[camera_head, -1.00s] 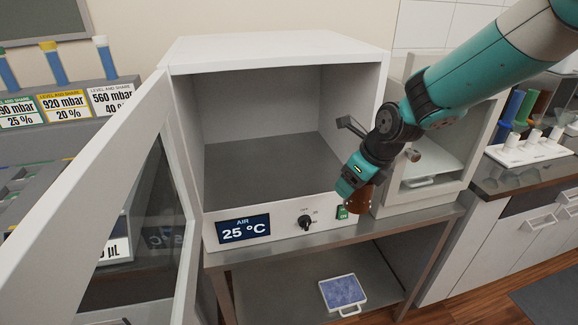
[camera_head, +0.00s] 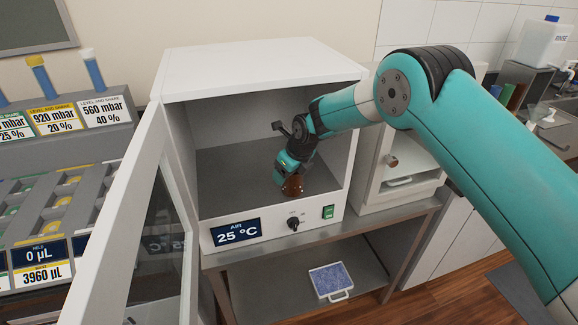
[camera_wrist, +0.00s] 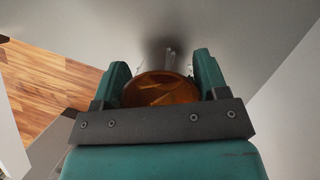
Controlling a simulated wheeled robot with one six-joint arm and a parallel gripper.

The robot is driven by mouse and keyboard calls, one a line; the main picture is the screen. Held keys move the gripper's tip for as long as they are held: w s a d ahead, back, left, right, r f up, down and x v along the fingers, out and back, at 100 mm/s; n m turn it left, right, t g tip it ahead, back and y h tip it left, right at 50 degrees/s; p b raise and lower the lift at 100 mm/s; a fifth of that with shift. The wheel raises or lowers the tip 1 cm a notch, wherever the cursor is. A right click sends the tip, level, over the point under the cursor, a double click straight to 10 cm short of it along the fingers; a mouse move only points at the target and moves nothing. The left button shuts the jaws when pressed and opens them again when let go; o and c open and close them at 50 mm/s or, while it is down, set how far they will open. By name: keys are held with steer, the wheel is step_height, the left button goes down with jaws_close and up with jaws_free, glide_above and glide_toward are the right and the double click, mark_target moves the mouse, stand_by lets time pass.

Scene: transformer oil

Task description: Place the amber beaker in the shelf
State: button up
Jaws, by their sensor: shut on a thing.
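The amber beaker (camera_head: 293,186) is held by my gripper (camera_head: 286,176) inside the front part of the open white oven-like cabinet (camera_head: 262,55). In the wrist view the beaker (camera_wrist: 160,90) sits between the two green fingers of my gripper (camera_wrist: 162,80), which are shut on it. In the head view the fingers partly cover the beaker. I cannot tell whether its base touches the cabinet floor (camera_head: 235,185). No separate shelf board shows inside the cabinet; its floor is bare around the beaker.
The cabinet's glass door (camera_head: 150,215) stands open at the left. The front panel has a 25 °C display (camera_head: 237,233) and a knob. A white balance enclosure (camera_head: 400,170) stands close at the right. A blue-topped item (camera_head: 331,281) lies on the lower shelf.

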steer(key=shift+f, duration=0.2)
steer(key=shift+f, duration=0.1)
steer(key=o, duration=1)
steer(key=shift+c, duration=0.2)
steer(key=b+v, duration=0.4)
steer(key=v, duration=0.8)
